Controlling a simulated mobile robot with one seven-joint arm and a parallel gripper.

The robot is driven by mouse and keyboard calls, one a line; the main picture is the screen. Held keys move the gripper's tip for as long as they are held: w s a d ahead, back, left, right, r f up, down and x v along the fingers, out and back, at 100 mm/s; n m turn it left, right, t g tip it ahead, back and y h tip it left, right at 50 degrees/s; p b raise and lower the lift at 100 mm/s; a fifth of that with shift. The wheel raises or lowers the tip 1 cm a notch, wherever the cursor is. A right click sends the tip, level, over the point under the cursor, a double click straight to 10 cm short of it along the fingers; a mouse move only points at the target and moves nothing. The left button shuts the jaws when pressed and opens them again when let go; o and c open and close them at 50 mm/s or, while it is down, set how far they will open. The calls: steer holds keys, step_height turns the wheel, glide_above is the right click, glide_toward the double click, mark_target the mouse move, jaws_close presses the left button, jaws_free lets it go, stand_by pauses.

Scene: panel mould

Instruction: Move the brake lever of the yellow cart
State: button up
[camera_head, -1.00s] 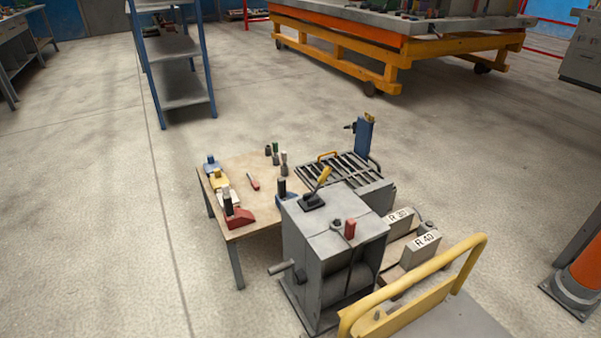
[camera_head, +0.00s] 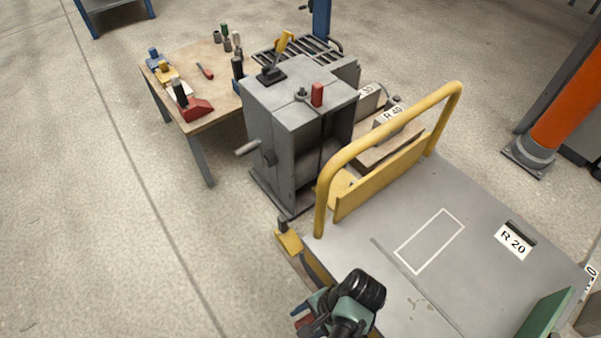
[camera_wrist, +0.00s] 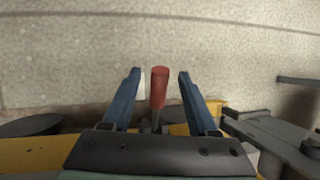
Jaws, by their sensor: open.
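The yellow cart (camera_head: 387,139) has a yellow push bar and a grey deck (camera_head: 450,230), at the right in the head view. In the wrist view a lever with a red grip (camera_wrist: 159,86) stands up from a dark stem near the cart's yellow edge; I take it as the brake lever. My gripper (camera_wrist: 158,78) is open, with one blue finger left and one right of the red grip. Gaps show on both sides, and I cannot tell how deep the grip sits between the fingers. In the head view my wrist is beside the cart's near left edge and hides the lever's surroundings.
A grey machine (camera_head: 299,110) with a red knob and a yellow-handled lever stands behind the push bar. A small table (camera_head: 197,60) with tools is to its left. An orange post (camera_head: 567,98) stands at the right. The floor at the left is clear.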

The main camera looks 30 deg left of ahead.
steer(key=shift+b+x, duration=0.35)
steer(key=shift+x, duration=0.9)
jaws_close()
stand_by(0.5)
